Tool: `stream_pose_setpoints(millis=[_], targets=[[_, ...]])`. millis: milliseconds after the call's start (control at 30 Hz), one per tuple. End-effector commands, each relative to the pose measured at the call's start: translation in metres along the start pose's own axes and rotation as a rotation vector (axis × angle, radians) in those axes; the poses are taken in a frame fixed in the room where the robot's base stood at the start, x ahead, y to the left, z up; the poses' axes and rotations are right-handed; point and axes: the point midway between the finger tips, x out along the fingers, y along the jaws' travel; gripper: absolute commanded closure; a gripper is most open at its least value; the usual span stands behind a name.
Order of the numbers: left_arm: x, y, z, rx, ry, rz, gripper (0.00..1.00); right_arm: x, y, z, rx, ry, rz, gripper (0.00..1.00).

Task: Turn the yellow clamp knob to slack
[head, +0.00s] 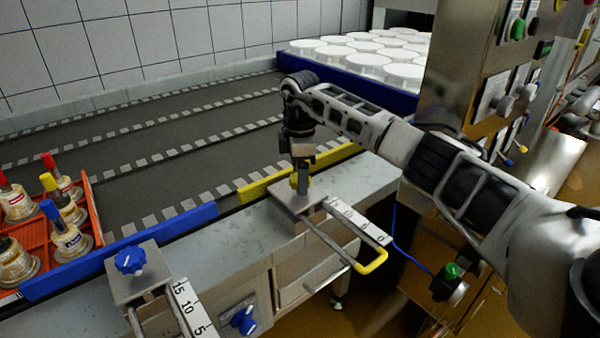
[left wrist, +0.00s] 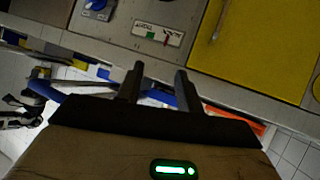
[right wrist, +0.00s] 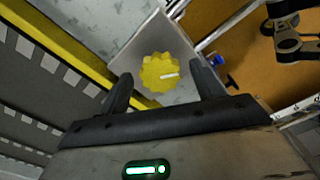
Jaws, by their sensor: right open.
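The yellow clamp knob (right wrist: 160,72) shows in the right wrist view as a lobed knob with a white pointer mark, on a square metal plate (right wrist: 153,38). My right gripper (right wrist: 160,88) is open, with one finger on each side of the knob in that view. Whether the fingers touch it cannot be told. In the head view my right gripper (head: 301,180) points down over the yellow clamp's metal block (head: 284,203) and mostly hides the knob. My left gripper (left wrist: 157,80) is open and empty in the left wrist view, and is out of the head view.
A blue knob (head: 130,260) sits on another clamp block at the front left. A yellow rail (head: 255,188) and a blue rail (head: 190,222) edge the conveyor (head: 150,150). A yellow-ended handle (head: 372,262) and scale (head: 358,222) project forward.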

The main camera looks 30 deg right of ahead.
Motion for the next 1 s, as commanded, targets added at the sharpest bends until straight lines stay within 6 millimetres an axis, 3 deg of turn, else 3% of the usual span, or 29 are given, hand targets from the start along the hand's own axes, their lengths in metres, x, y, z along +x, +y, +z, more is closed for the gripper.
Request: stream_pose_setpoints(millis=[233, 400, 767, 1000], targets=[[0.0000, 0.0003, -0.0006, 0.000, 0.001, 0.001, 0.64, 0.0008, -0.0001, -0.0002, -0.001, 0.000, -0.001, 0.34], [0.0000, 0.0004, -0.0007, 0.000, 0.002, 0.001, 0.64, 0.0007, -0.0002, -0.0002, -0.001, 0.000, -0.001, 0.79], [-0.0021, 0.0011, -0.0041, -0.001, 0.001, 0.001, 0.64, -0.0006, -0.0003, -0.0001, -0.040, -0.001, -0.002, 0.78], [-0.0063, 0.0018, -0.0087, -0.002, -0.008, 0.000, 0.64, -0.0023, -0.0003, -0.0001, -0.177, 0.000, -0.003, 0.78]])
